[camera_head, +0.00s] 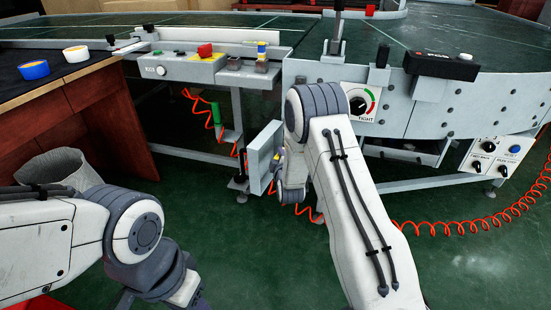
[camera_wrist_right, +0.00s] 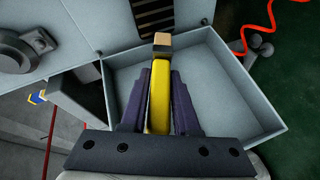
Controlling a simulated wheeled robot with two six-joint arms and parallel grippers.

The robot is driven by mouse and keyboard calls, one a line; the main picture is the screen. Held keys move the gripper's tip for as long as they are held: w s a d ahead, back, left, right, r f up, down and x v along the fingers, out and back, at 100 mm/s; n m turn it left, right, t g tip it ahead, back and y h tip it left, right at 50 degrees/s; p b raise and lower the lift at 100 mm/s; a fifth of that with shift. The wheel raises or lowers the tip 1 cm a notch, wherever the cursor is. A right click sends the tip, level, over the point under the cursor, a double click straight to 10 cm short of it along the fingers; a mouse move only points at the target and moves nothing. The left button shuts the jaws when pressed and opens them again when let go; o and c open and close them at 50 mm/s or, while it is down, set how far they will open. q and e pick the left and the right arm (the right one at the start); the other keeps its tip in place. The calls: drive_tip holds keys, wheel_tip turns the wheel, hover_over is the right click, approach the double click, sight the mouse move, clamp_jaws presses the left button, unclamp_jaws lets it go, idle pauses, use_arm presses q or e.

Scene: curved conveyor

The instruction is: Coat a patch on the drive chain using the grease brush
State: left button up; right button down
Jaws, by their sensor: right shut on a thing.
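My right gripper (camera_wrist_right: 159,105) is shut on the yellow handle of the grease brush (camera_wrist_right: 158,98) in the right wrist view. The brush points away from the fingers, and its tan tip (camera_wrist_right: 162,39) is at the dark ribbed strip (camera_wrist_right: 150,14), which looks like the drive chain. I cannot tell whether the tip touches it. An open grey box-like cover (camera_wrist_right: 215,75) lies behind and beside the brush. In the head view that cover (camera_head: 262,157) stands under the conveyor, and my right arm hides most of the gripper. My left arm is at lower left; its fingers are not seen.
The grey conveyor frame (camera_head: 390,112) with a tension dial (camera_head: 361,101) crosses the front. A coiled orange hose (camera_head: 470,224) hangs at right. Green floor is open.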

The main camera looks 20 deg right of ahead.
drive_tip(key=shift+w+d, duration=0.4)
drive_tip(key=shift+w, duration=0.2)
idle(0.6)
drive_tip(key=shift+s+d, duration=0.1)
drive_tip(key=shift+s+d, duration=4.05)
drive_tip(key=shift+d, duration=1.85)
drive_tip(key=shift+w+a+b, duration=0.2)
drive_tip(key=shift+w+a, duration=1.2)
drive_tip(key=shift+a, duration=0.6)
drive_tip(key=shift+w+a+b, duration=0.15)
drive_tip(key=shift+w+a, duration=1.2)
drive_tip(key=shift+a, duration=0.7)
drive_tip(key=shift+w+a+b, duration=0.2)
drive_tip(key=shift+w+a, duration=1.2)
drive_tip(key=shift+a, duration=0.6)
drive_tip(key=shift+s, duration=0.1)
drive_tip(key=shift+s+a+p, duration=0.15)
drive_tip(key=shift+s+a, duration=0.4)
drive_tip(key=shift+s, duration=0.25)
drive_tip(key=shift+s+a+p, duration=0.15)
drive_tip(key=shift+s+a, duration=0.4)
drive_tip(key=shift+s, duration=0.3)
drive_tip(key=shift+s+a+p, duration=0.15)
drive_tip(key=shift+s+a, duration=0.4)
drive_tip(key=shift+s, duration=0.25)
